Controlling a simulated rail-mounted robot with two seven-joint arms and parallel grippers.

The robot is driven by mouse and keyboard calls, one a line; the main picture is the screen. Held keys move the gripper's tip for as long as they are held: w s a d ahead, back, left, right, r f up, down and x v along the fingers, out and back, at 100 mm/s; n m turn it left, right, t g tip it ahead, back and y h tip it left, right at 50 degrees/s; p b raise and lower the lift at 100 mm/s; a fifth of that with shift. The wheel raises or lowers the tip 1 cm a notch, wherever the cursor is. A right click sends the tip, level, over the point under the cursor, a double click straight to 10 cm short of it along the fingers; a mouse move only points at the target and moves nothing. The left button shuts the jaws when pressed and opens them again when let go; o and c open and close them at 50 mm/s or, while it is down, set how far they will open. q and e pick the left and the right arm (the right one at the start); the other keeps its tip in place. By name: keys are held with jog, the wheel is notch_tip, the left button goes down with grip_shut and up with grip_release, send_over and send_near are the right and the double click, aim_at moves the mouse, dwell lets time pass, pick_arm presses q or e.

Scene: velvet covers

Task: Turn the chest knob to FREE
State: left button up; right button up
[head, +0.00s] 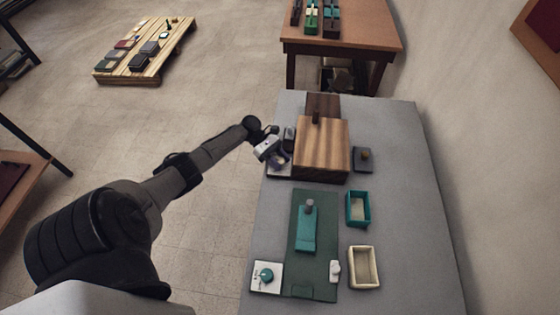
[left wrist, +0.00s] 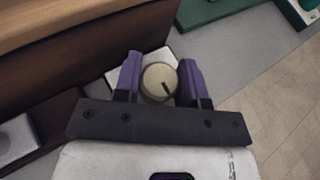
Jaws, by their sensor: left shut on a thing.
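The wooden chest (head: 322,150) stands on the grey table, with a light striped top and darker sides. In the left wrist view the chest's dark side (left wrist: 90,60) fills the upper left. A round cream knob (left wrist: 159,84) with a dark pointer line sits on a white plate (left wrist: 117,77) beside the chest. My left gripper (head: 283,158) is at the chest's left side in the head view. Its purple fingers (left wrist: 161,68) are shut on the knob, one on each side. Any FREE marking is not readable. My right gripper is not in view.
A green mat (head: 300,262) with a teal piece (head: 307,230) lies nearer on the table. A teal tray (head: 350,209), a cream tray (head: 378,267) and a white plate with a teal knob (head: 265,275) lie around it. The table's right strip is clear.

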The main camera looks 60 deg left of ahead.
pick_arm(q)
jog(key=shift+r, duration=0.1)
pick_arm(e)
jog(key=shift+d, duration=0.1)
pick_arm(q)
jog(key=o, duration=0.6)
jog(key=shift+d, duration=0.1)
jog(key=shift+o, duration=0.2)
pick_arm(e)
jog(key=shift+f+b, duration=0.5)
pick_arm(q)
jog(key=v, duration=1.3)
jog(key=shift+a, duration=0.4)
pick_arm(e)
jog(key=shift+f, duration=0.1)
pick_arm(q)
jog(key=shift+s+r, duration=0.1)
